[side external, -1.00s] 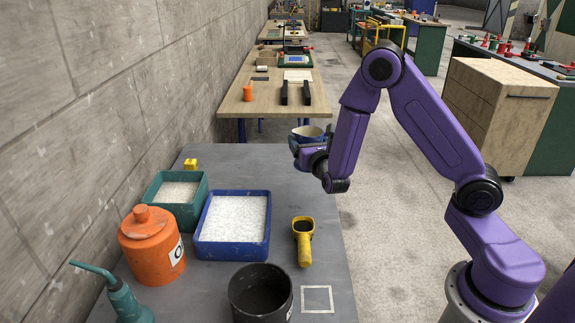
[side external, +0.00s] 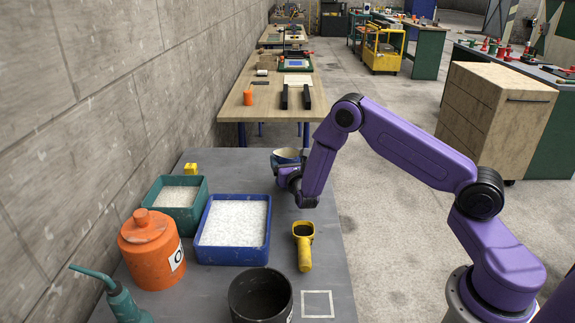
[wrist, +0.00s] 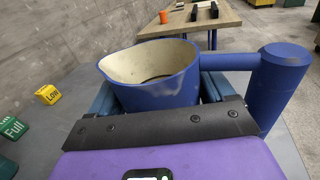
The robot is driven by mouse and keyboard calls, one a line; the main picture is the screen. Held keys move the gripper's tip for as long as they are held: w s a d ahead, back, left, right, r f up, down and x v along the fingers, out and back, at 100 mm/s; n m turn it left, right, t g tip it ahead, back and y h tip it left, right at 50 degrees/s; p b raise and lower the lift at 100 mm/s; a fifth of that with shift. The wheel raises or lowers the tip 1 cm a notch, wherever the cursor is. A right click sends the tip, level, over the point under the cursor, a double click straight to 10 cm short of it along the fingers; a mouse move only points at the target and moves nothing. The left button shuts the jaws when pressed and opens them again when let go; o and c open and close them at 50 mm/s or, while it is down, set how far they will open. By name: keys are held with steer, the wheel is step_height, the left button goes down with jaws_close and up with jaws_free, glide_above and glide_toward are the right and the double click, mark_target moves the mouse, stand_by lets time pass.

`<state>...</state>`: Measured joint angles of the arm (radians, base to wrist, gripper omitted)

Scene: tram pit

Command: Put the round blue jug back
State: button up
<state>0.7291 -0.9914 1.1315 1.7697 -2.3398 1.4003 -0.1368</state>
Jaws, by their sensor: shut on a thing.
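The round blue jug (wrist: 165,95) has a cream inside and a spout pointing left in the wrist view. A thick blue handle (wrist: 275,85) stands out to its right. My gripper (wrist: 158,92) is shut on the jug's body, one finger on each side. In the side view the jug (side external: 286,156) is upright at the far right end of the grey table (side external: 225,163), partly hidden by my gripper (side external: 284,172). I cannot tell whether its base touches the table.
A blue tray (side external: 267,232) and a green tray (side external: 203,204) hold white grains. A white square outline (side external: 331,304) is empty. Yellow block (side external: 190,169) sits far left.

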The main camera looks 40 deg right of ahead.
steer(key=shift+f, duration=0.55)
steer(key=shift+f, duration=0.1)
steer(key=o, duration=1.2)
steer(key=shift+f, duration=0.1)
